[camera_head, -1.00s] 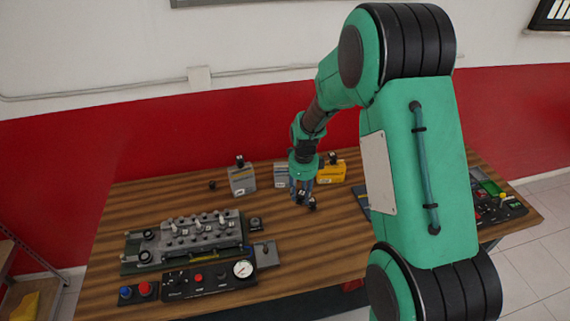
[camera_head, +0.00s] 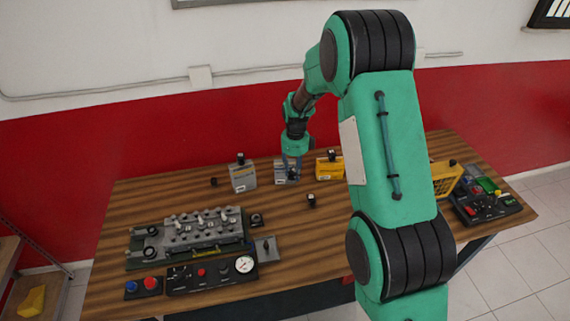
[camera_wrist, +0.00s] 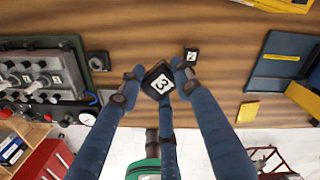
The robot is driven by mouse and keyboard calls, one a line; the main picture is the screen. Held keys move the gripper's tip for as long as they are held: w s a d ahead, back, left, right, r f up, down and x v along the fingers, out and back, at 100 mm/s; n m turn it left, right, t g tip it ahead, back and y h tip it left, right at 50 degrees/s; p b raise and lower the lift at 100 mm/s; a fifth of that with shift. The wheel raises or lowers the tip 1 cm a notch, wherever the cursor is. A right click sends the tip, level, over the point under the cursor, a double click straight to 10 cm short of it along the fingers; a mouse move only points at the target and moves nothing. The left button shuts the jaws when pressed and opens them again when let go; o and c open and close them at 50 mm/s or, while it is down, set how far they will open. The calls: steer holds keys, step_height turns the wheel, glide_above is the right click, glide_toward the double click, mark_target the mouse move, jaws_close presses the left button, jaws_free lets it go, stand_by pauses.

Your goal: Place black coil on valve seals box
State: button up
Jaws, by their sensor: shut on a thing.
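My gripper (camera_wrist: 157,72) is shut on a black coil (camera_wrist: 158,84), a small block with a white "3" label, seen in the wrist view. In the head view my gripper (camera_head: 291,176) is in front of or above a small pale box (camera_head: 281,168) at the back of the table, partly hiding it. I cannot read its label, nor tell whether the coil touches it. A grey box (camera_head: 243,178) stands to its left and a yellow box (camera_head: 326,168) to its right, each with a black block on top.
Another black coil (camera_head: 311,200) stands on the table in front of my gripper. A small dark part (camera_head: 214,182) lies by the grey box. An engine block (camera_head: 200,232) and gauge panel (camera_head: 210,272) fill the front left. The table's middle is mostly clear.

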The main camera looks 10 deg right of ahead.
steer(key=shift+w+d+f+p, duration=0.1)
steer(key=shift+w+f+p, duration=0.15)
steer(key=shift+w, duration=2.4)
steer(key=shift+w+f+p, duration=0.25)
steer(key=shift+w, duration=2.45)
steer(key=shift+w+d+f+p, duration=0.1)
steer(key=shift+w+f+p, duration=0.15)
steer(key=shift+w, duration=2.4)
steer(key=shift+f, duration=0.1)
steer(key=shift+f, duration=1.65)
steer(key=shift+f, duration=0.1)
steer(key=o, duration=1.3)
steer(key=shift+c, duration=0.2)
steer(key=shift+p, duration=0.3)
